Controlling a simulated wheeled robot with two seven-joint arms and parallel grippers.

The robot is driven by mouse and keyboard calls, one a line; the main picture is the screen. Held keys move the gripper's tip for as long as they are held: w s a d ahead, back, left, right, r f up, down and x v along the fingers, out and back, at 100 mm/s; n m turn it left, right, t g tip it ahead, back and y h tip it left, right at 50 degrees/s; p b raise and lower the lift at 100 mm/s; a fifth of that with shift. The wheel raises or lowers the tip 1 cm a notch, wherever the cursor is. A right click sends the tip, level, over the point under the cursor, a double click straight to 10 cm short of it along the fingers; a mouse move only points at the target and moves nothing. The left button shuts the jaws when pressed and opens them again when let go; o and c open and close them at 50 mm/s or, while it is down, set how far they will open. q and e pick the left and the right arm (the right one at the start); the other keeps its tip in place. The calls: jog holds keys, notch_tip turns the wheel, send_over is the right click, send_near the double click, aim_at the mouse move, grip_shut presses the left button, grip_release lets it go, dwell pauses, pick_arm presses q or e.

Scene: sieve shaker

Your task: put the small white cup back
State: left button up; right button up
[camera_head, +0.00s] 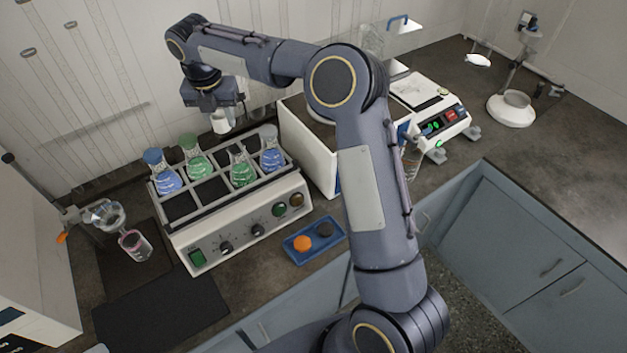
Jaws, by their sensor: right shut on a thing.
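My right gripper (218,108) points down above the back edge of the shaker with flasks. It is shut on the small white cup (222,124), whose lower part shows under the jaws. The cup looks upright and clear of the surfaces below, though its exact height is hard to tell. My right arm crosses the middle of the view and hides part of the white boxy device behind it. My left gripper is not in view.
The shaker (240,232) holds several flasks with blue and green liquid. A blue tray (314,240) with an orange and a dark round piece lies in front. A balance (430,108) stands at right. The dark mat (160,312) is bare.

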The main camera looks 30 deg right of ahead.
jog(key=s+d+f+m+b, duration=0.2)
jog(key=s+d+f+b, duration=0.35)
jog(key=s, duration=0.45)
jog(key=s+d+f+m+b, duration=0.2)
jog(key=s+d+f+b, duration=0.25)
jog(key=s+f, duration=0.4)
jog(key=s+d+f+m+b, duration=0.2)
jog(key=s+d+f+b, duration=0.3)
jog(key=s, duration=0.7)
jog(key=shift+g, duration=0.4)
jog(key=w+d+f, duration=0.2)
jog(key=w, duration=0.1)
jog(key=w+d+f, duration=0.3)
jog(key=w+d+f+b, duration=0.1)
jog(key=w+d+f, duration=0.1)
jog(key=w+f, duration=0.1)
jog(key=shift+d+f, duration=0.15)
jog(key=shift+d, duration=0.25)
jog(key=shift+w+d+f, duration=0.2)
jog(key=shift+f, duration=0.2)
jog(key=shift+w+d+f, duration=0.1)
jog(key=shift+f, duration=0.75)
jog(key=shift+w+d+f, duration=0.1)
jog(key=shift+f, duration=0.75)
jog(key=shift+h, duration=0.3)
jog(key=shift+a+f+b, duration=0.1)
jog(key=shift+b, duration=0.25)
